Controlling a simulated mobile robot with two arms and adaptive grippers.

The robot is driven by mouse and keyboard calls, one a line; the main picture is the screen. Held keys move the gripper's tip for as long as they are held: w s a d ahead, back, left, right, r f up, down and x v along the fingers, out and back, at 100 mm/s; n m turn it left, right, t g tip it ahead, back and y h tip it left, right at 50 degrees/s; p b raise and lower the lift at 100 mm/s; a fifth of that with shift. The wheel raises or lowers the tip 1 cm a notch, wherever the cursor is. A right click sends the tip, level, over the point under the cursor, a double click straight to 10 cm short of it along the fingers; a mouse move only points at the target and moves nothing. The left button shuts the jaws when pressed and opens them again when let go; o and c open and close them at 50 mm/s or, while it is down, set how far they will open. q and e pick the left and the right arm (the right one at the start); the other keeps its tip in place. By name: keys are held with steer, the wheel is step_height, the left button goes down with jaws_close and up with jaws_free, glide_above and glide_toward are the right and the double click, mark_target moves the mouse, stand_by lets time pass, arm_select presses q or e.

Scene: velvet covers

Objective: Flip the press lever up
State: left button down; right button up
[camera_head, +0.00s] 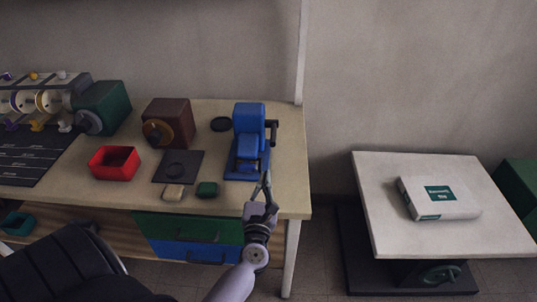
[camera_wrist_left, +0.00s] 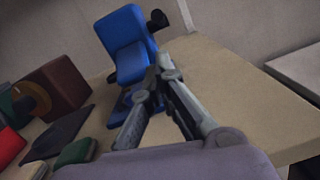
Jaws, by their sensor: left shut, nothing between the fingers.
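The blue press (camera_head: 249,117) stands at the right end of the workbench. Its dark lever (camera_head: 273,133) is on the right side; in the head view it runs out from the body and then down. In the wrist view the press (camera_wrist_left: 126,38) is at the upper middle, with a black lever end (camera_wrist_left: 158,19) at its upper right. My left gripper (camera_head: 266,176) is shut and empty, just in front of the press's right side and below the lever. It also shows in the wrist view (camera_wrist_left: 158,68), with its fingertips overlapping the press's lower right. I see no contact with the lever.
A brown box with a round knob (camera_head: 168,122), a red open tray (camera_head: 115,162), a dark pad (camera_head: 178,166) and a green block (camera_head: 207,189) lie left of the press. The bench top (camera_head: 291,185) right of it is clear. A white table (camera_head: 400,237) stands farther right.

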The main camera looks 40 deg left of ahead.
arm_select(q)
steer(key=shift+w+a+r, duration=0.2)
steer(key=shift+w, duration=0.3)
steer(key=p+x, duration=0.2)
steer(key=x, duration=0.7)
steer(key=shift+f, duration=0.1)
steer(key=shift+r+g+h+p, duration=0.3)
steer(key=shift+r+g+p, duration=0.6)
steer(key=shift+p, duration=1.55)
steer(key=w+a+r+p, duration=0.2)
steer(key=w+r+p, duration=0.2)
steer(key=r+p, duration=0.5)
step_height(320, 180, up, 2)
steer(key=shift+a+t, duration=0.3)
